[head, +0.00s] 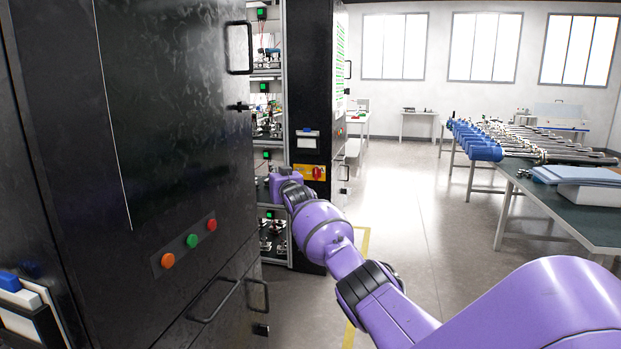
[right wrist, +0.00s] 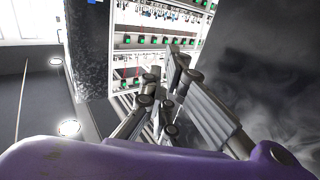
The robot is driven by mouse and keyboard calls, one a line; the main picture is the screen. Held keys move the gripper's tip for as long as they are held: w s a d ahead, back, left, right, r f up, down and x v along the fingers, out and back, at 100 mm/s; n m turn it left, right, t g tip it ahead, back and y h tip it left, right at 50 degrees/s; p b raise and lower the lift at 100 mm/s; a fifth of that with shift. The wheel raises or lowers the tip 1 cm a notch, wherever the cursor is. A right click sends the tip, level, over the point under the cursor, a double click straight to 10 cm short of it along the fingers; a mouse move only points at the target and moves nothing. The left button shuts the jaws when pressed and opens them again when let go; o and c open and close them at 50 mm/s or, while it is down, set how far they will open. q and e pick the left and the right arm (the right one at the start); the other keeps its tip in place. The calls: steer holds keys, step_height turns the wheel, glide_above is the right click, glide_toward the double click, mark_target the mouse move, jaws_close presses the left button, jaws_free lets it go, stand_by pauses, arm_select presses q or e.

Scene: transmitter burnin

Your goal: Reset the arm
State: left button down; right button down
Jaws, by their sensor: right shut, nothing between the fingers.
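My right arm reaches in from the lower right of the head view, with its purple wrist extended toward the open rack (head: 268,145) between the black cabinets. In the head view the fingers of my right gripper are hidden behind the wrist, or too small to make out. In the right wrist view my right gripper (right wrist: 165,105) shows its grey linkages and fingers drawn together, shut, with nothing held. The rack with its rows of green and red lights (right wrist: 150,40) shows beyond the fingers; I cannot tell how far apart they are. My left gripper is not in view.
A large black cabinet (head: 120,120) with handles and orange, green and red buttons stands close on the left. A second black cabinet (head: 308,70) has a red switch on a yellow plate. A table (head: 560,205) with blue-ended parts stands right. The floor between is clear.

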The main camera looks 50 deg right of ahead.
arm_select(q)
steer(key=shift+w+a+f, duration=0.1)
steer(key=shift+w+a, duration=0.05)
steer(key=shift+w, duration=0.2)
arm_select(e)
steer(key=s+d, duration=0.2)
steer(key=s, duration=0.5)
steer(key=shift+d+f, duration=0.35)
